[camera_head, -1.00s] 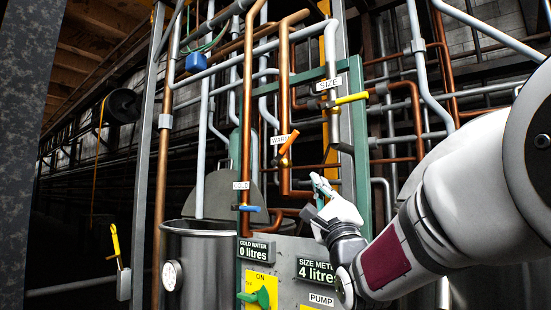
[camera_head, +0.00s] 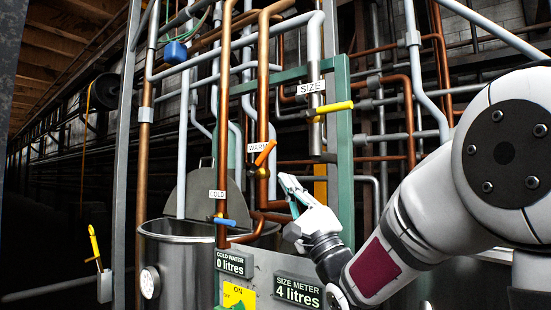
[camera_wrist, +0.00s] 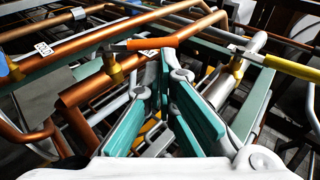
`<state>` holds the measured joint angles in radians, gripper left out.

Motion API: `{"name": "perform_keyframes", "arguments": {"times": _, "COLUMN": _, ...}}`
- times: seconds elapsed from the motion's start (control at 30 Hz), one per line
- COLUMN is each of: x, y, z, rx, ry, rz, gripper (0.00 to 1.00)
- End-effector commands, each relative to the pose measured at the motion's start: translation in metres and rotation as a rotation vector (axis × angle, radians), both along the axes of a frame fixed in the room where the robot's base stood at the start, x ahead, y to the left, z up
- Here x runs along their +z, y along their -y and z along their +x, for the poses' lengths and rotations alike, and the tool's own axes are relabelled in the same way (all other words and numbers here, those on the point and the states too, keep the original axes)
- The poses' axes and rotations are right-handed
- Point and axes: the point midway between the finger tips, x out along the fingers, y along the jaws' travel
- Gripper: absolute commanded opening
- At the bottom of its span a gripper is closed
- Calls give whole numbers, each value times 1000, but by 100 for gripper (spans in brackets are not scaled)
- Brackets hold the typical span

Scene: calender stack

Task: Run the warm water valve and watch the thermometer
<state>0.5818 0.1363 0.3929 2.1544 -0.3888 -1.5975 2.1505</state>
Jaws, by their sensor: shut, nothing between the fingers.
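The warm water valve has an orange lever (camera_head: 265,153) on a copper pipe beside a WARM label. The lever tilts up to the right. My gripper (camera_head: 287,184) is shut and empty, just below and right of that lever, apart from it in the head view. In the wrist view my teal-padded fingers (camera_wrist: 168,58) point towards the orange lever (camera_wrist: 152,43), which lies just beyond the tips; I cannot tell whether they touch. The thermometer (camera_head: 150,283) is a round white dial on the steel tank; its reading is too small to make out.
A blue COLD lever (camera_head: 226,222) and a yellow SIZE lever (camera_head: 334,107) stand close by. Displays read cold water 0 litres (camera_head: 231,263) and size meter 4 litres (camera_head: 298,290). The steel tank (camera_head: 190,265) is at lower left. Pipes crowd the space around my gripper.

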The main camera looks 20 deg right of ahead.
Motion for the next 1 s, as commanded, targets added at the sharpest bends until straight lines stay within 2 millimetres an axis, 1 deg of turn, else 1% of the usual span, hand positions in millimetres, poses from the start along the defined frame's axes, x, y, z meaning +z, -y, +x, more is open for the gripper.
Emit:
{"name": "perform_keyframes", "arguments": {"times": 0.03, "x": 9, "y": -3, "z": 5, "rx": 2, "ry": 2, "rz": 0, "gripper": 0}}
{"name": "perform_keyframes", "arguments": {"times": 0.2, "x": 32, "y": -9, "z": 26, "rx": 1, "ry": 1, "rz": 1, "gripper": 0}}
{"name": "perform_keyframes", "arguments": {"times": 0.4, "x": 50, "y": -15, "z": 42, "rx": 0, "ry": 0, "rz": 0, "gripper": 0}}
{"name": "perform_keyframes", "arguments": {"times": 0.6, "x": 56, "y": -17, "z": 49, "rx": -1, "ry": -2, "rz": 1, "gripper": 0}}
{"name": "perform_keyframes", "arguments": {"times": 0.9, "x": 56, "y": -17, "z": 49, "rx": -1, "ry": -1, "rz": 0, "gripper": 0}}
{"name": "perform_keyframes", "arguments": {"times": 0.97, "x": 56, "y": -17, "z": 53, "rx": 0, "ry": 0, "rz": 0, "gripper": 0}}
{"name": "perform_keyframes", "arguments": {"times": 1.0, "x": 57, "y": -17, "z": 58, "rx": 1, "ry": 1, "rz": 0, "gripper": 0}}
